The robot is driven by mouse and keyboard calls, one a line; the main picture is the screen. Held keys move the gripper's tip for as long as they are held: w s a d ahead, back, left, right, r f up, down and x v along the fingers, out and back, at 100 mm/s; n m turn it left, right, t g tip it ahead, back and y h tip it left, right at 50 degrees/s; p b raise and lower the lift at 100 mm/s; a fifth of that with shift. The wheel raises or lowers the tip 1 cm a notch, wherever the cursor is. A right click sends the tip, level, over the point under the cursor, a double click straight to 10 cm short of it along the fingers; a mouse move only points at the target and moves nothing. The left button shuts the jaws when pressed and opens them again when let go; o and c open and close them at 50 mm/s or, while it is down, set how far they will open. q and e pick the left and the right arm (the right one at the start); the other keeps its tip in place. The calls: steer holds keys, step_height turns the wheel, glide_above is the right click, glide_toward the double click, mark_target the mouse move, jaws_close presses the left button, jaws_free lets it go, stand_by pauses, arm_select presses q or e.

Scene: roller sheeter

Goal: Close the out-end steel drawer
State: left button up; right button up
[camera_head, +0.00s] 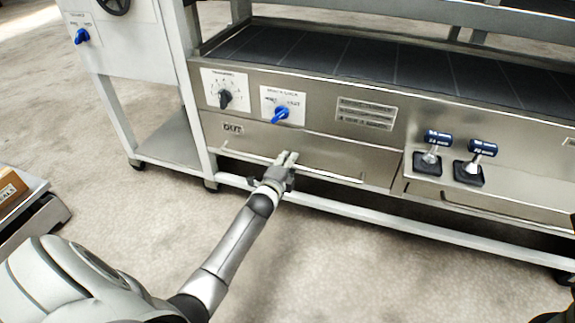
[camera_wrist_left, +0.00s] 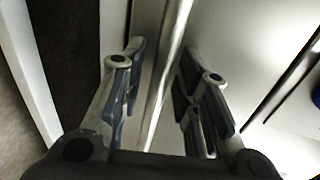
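The out-end steel drawer (camera_head: 345,155) is a wide brushed-metal front with an "OUT" label at its upper left, low on the machine's left part. Its long bar handle (camera_head: 325,173) runs along the lower front. The head view does not clearly show how far the drawer stands out. My left gripper (camera_head: 287,159) is at the handle, near its middle. In the left wrist view its two fingers (camera_wrist_left: 164,85) are apart, with the handle bar (camera_wrist_left: 170,60) running between them and gaps visible on both sides.
Above the drawer are a black knob (camera_head: 226,98) and a blue switch (camera_head: 281,115). Two levers with dark blue grips (camera_head: 438,138) stand to the right, above another drawer front (camera_head: 480,208). A white frame rail (camera_head: 400,223) runs below. The floor in front is clear.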

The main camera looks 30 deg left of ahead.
arm_select(q)
steer(key=shift+s, duration=0.15)
steer(key=shift+s, duration=0.25)
steer(key=v, duration=1.1)
steer(key=shift+d, duration=0.15)
steer(key=shift+s+r, duration=0.1)
